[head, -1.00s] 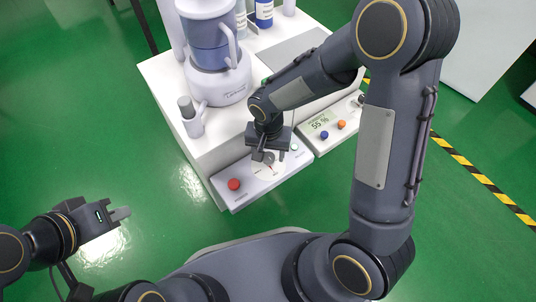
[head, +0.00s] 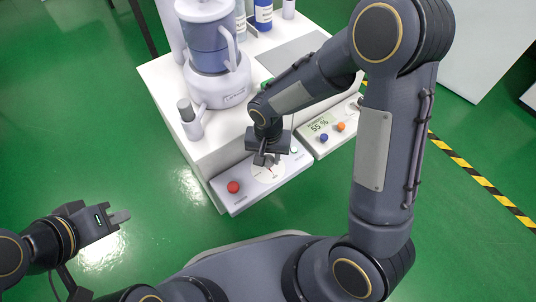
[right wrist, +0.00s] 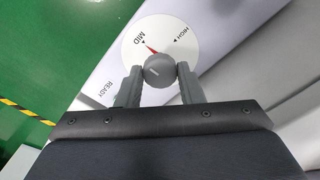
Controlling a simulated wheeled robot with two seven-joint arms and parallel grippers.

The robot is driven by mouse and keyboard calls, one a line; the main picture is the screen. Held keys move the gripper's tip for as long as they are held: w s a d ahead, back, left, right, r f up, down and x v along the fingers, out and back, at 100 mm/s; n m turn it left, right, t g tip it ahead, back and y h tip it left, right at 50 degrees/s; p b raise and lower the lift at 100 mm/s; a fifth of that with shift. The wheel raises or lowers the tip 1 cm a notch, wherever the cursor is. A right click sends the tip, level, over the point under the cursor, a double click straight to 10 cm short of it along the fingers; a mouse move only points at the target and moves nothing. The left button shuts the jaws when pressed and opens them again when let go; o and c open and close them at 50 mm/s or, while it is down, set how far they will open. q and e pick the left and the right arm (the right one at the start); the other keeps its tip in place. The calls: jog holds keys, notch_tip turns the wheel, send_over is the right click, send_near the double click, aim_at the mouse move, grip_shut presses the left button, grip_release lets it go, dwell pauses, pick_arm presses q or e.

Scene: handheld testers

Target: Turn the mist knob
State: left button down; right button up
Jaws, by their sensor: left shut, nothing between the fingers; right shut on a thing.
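The mist knob (right wrist: 159,71) is a dark grey round knob on a white dial (right wrist: 187,48) marked MID and HIGH in the right wrist view. Its red pointer is at the MID mark. My right gripper (right wrist: 159,76) is shut on the knob, one finger on each side. In the head view the right gripper (head: 266,159) is over the dial (head: 262,177) on the white control panel (head: 235,206) and hides most of the knob. My left gripper (head: 122,216) is shut and empty, over the green floor, apart from everything.
A red button (head: 233,187) is on the panel left of the dial. A humidifier-like appliance (head: 214,75) and a small holder (head: 192,122) stand behind on the white table.

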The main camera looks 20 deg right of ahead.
jog(key=n+p, duration=0.1)
jog(key=n, duration=0.3)
jog(key=shift+n, duration=0.3)
jog(key=n+p, duration=0.1)
jog(key=n, duration=0.3)
jog(key=shift+n, duration=0.3)
jog(key=n+p, duration=0.1)
jog(key=n, duration=0.3)
jog(key=shift+p, duration=0.3)
jog(key=shift+n+p, duration=0.5)
jog(key=shift+n, duration=1.5)
jog(key=o, duration=1)
